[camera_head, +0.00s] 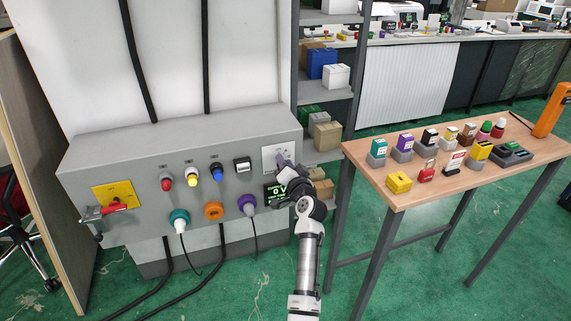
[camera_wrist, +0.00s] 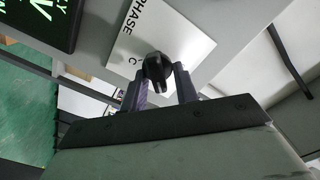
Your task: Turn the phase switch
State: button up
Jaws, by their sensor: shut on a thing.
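The phase switch (camera_wrist: 158,68) is a black rotary knob on a white plate (camera_wrist: 188,32) lettered "PHASE", with a letter C near the knob. In the head view the plate (camera_head: 270,157) sits at the right end of the grey cabinet's front, and my gripper covers much of the knob. My gripper (camera_wrist: 160,86) has one finger on each side of the knob in the wrist view and is shut on it. In the head view my gripper (camera_head: 284,163) reaches the panel from the lower right. The knob's pointing direction is hard to tell.
A dark display (camera_head: 275,192) with green characters is just below the plate. Colored lamps, a purple plug (camera_head: 247,203) and a red-handled lever (camera_head: 115,207) are on the grey cabinet (camera_head: 140,190). A wooden table (camera_head: 420,190) with small devices stands right of my arm.

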jog(key=shift+f, duration=0.1)
dwell(0.3)
jog(key=o, duration=0.6)
jog(key=shift+s, duration=0.15)
jog(key=b+v, duration=0.2)
jog(key=v, duration=1.1)
jog(key=shift+s+d, duration=0.2)
jog(key=shift+s, duration=0.1)
